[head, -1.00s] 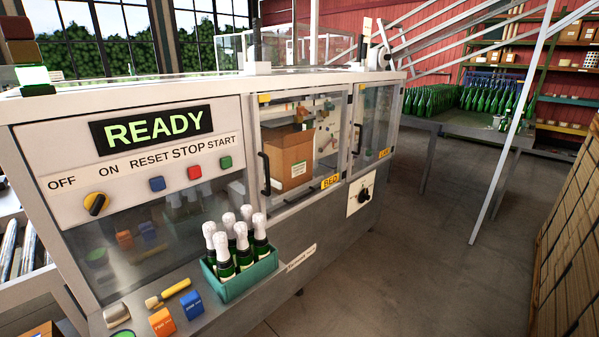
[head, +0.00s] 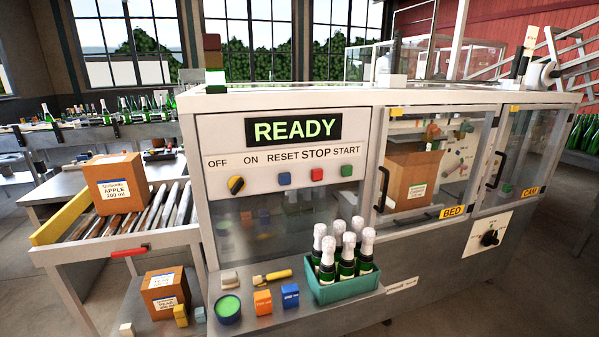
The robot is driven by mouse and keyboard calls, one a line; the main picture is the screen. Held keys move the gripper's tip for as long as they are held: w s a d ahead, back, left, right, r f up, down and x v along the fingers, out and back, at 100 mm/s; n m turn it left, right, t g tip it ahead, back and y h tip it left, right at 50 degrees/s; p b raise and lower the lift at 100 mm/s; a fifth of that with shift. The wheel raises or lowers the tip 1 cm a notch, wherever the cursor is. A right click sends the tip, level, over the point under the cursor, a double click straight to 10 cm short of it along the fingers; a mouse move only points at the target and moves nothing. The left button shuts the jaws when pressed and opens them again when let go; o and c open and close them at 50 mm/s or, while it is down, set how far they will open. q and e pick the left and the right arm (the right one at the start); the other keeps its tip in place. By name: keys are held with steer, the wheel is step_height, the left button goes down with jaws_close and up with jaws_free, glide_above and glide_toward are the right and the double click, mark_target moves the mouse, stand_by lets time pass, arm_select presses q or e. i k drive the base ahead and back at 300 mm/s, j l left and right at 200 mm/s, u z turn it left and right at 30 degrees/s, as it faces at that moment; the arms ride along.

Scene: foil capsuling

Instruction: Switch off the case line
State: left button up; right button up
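The case line machine (head: 300,205) stands ahead with its control panel facing me. Its display (head: 293,130) reads READY in green. A yellow and black rotary switch (head: 236,185) sits under the OFF and ON labels, its pointer slanting between upper right and lower left; I cannot tell surely which label it marks. To its right are a blue RESET button (head: 284,178), a red STOP button (head: 317,174) and a green START button (head: 347,170). Neither of my grippers shows in the head view.
A shelf at the machine's front holds a teal crate (head: 345,289) of bottles, a green-filled pot (head: 228,308) and small boxes. A roller conveyor (head: 165,218) carrying a carton (head: 117,183) lies left. A second dial (head: 490,238) is right, below the glass doors. Floor shows at right.

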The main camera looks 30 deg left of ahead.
mark_target(237, 183)
steer(key=u, duration=1.35)
